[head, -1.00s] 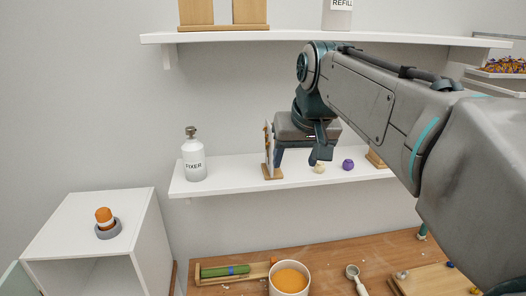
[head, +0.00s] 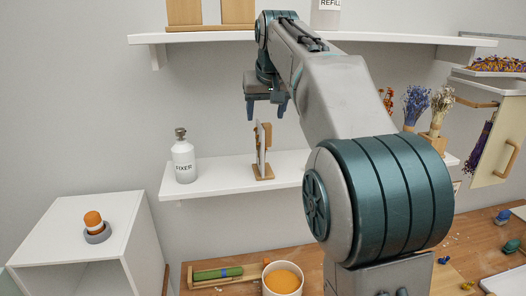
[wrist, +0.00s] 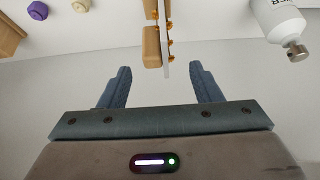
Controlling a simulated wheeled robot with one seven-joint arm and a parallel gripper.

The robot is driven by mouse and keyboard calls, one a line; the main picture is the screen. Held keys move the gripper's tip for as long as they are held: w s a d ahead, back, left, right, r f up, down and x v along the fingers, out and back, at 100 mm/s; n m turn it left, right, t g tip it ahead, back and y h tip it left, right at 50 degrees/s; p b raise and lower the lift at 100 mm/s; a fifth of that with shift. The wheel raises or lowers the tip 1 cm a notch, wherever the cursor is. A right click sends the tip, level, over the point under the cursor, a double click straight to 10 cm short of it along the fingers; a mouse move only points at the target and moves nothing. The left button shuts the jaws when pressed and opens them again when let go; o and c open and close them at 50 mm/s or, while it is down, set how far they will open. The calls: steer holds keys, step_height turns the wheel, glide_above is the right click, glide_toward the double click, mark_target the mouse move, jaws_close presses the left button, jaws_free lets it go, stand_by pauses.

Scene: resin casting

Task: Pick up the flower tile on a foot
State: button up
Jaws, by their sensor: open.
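The flower tile (head: 260,142) stands edge-on and upright in its wooden foot (head: 263,173) on the middle shelf in the head view. In the wrist view the thin tile (wrist: 167,40) shows as a pale strip with orange flowers along its right side and a wooden piece (wrist: 151,47) on its left. My gripper (head: 267,111) is open and empty above the tile. In the wrist view the tile's near end lies in line with the gap between my fingers (wrist: 161,72), apart from both. The depth between fingers and tile is hard to judge.
A purple piece (wrist: 37,10) and a cream piece (wrist: 80,5) lie on the tile's other side. An upper shelf (head: 200,37) overhangs behind my gripper.

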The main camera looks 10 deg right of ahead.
mark_target(266, 125)
steer(key=x, duration=0.3)
steer(key=shift+d+p+x, duration=0.2)
steer(key=shift+p+x, duration=0.35)
steer(key=shift+x, duration=0.8)
steer(key=shift+d+p+x, duration=0.15)
steer(key=shift+p+x, duration=0.35)
steer(key=shift+x, duration=0.8)
steer(key=shift+w+r, duration=0.1)
steer(key=shift+w, duration=0.1)
jaws_close()
